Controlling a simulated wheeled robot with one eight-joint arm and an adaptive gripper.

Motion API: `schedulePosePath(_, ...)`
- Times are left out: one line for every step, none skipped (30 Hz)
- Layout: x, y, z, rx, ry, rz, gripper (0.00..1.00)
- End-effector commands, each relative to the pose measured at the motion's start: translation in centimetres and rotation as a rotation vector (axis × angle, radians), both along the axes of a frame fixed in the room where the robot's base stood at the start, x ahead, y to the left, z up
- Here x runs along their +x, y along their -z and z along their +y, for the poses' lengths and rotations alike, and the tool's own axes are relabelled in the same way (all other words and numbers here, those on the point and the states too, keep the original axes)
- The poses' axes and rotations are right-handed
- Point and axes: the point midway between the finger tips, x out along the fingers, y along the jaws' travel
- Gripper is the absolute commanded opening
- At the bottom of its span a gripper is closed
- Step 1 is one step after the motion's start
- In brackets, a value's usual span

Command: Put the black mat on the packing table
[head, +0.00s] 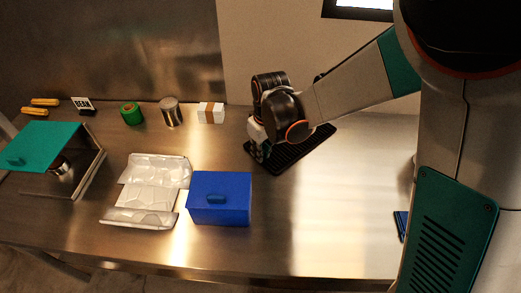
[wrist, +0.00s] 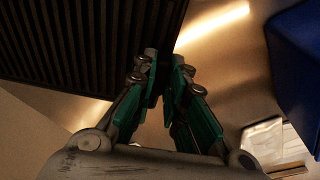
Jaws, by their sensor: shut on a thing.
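The black ribbed mat (head: 309,150) is at the back right of the steel table (head: 310,225). It also fills the upper left of the wrist view (wrist: 85,40). My gripper (head: 261,157) is shut on the mat's left edge, fingers pointing down. In the wrist view, the green-padded fingers (wrist: 161,85) come close together at the mat's edge. I cannot tell whether the mat lies flat on the metal or is slightly raised. My wrist and arm hide part of its far side. Which surface is the packing table is not marked.
A blue box (head: 219,198) stands left of the mat, with a crumpled clear tray (head: 149,192) beside it. A green-lidded box (head: 46,148) is at far left. A tin (head: 170,111), green roll (head: 131,113) and white block (head: 211,113) line the back.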

Motion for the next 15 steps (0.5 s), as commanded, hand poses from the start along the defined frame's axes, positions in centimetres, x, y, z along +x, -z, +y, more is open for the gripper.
schedulePosePath(0.03, 0.17, 0.00, 0.000, 0.000, 0.000, 0.00)
schedulePosePath(0.04, 0.28, 0.01, 0.000, 0.000, 0.000, 0.00)
schedulePosePath(0.04, 0.42, 0.01, 0.000, 0.000, 0.000, 0.00)
schedulePosePath(0.04, 0.33, 0.00, 0.000, 0.000, 0.000, 0.19)
schedulePosePath(0.04, 0.29, 0.01, 0.000, 0.000, 0.000, 0.26)
schedulePosePath(0.04, 0.28, 0.01, 0.000, 0.000, 0.000, 0.32)
schedulePosePath(0.04, 0.28, 0.01, 0.000, 0.000, 0.000, 0.32)
schedulePosePath(0.03, 0.27, 0.00, 0.000, 0.000, 0.000, 0.32)
schedulePosePath(0.03, 0.27, 0.00, 0.000, 0.000, 0.000, 0.32)
schedulePosePath(0.03, 0.27, 0.00, 0.000, 0.000, 0.000, 0.32)
schedulePosePath(0.04, 0.27, 0.00, 0.000, 0.000, 0.000, 0.32)
schedulePosePath(0.04, 0.27, 0.00, 0.000, 0.000, 0.000, 0.32)
schedulePosePath(0.04, 0.27, 0.00, 0.000, 0.000, 0.000, 0.32)
schedulePosePath(0.04, 0.27, 0.00, 0.000, 0.000, 0.000, 0.32)
schedulePosePath(0.03, 0.24, 0.00, 0.000, 0.000, 0.000, 0.32)
